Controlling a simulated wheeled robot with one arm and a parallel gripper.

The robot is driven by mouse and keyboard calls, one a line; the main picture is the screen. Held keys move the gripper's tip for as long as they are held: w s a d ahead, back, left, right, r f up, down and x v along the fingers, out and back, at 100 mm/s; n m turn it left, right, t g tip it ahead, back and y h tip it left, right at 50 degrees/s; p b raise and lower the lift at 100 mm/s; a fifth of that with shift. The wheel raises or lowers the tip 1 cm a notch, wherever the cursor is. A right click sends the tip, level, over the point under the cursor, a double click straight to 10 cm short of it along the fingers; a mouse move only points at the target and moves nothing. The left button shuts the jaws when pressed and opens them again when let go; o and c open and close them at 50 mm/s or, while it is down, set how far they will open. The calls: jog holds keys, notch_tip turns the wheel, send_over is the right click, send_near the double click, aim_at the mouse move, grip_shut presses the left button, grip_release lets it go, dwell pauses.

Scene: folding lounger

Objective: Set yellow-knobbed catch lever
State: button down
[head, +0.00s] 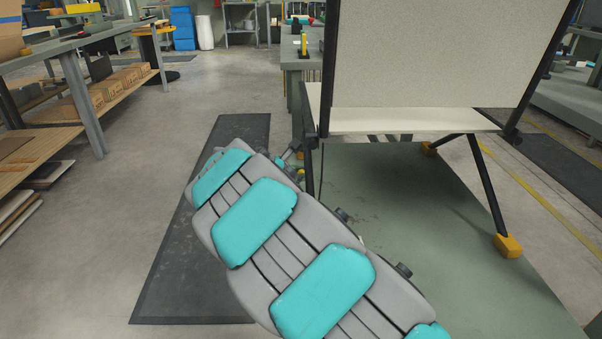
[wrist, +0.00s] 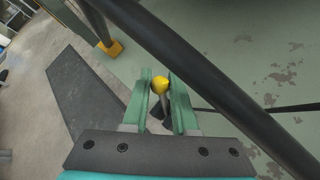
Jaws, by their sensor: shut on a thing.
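The yellow knob (wrist: 160,86) of the catch lever sits between the two green fingers of my gripper (wrist: 159,77) in the wrist view. My gripper is shut on this knob. A short dark part of the lever shows behind the knob, between the fingers; the rest is hidden. In the head view, my gripper is at the far end of my arm, mostly hidden beside the left frame of the folding lounger. The lounger has a light grey panel (head: 430,60), a pale flat section (head: 400,122) below it and a black tube frame (head: 328,70).
A thick black tube (wrist: 205,75) crosses close to my gripper in the wrist view. Lounger legs end in yellow feet (head: 508,245). A green floor area (head: 400,210) lies beneath. A dark mat (head: 170,285) lies left, and a workbench (head: 85,40) stands further left.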

jog(key=c, duration=0.7)
grip_release()
jog(key=v, duration=0.7)
jog(key=shift+s+a+r, duration=0.15)
jog(key=shift+s+r, duration=0.05)
jog(key=shift+s, duration=0.1)
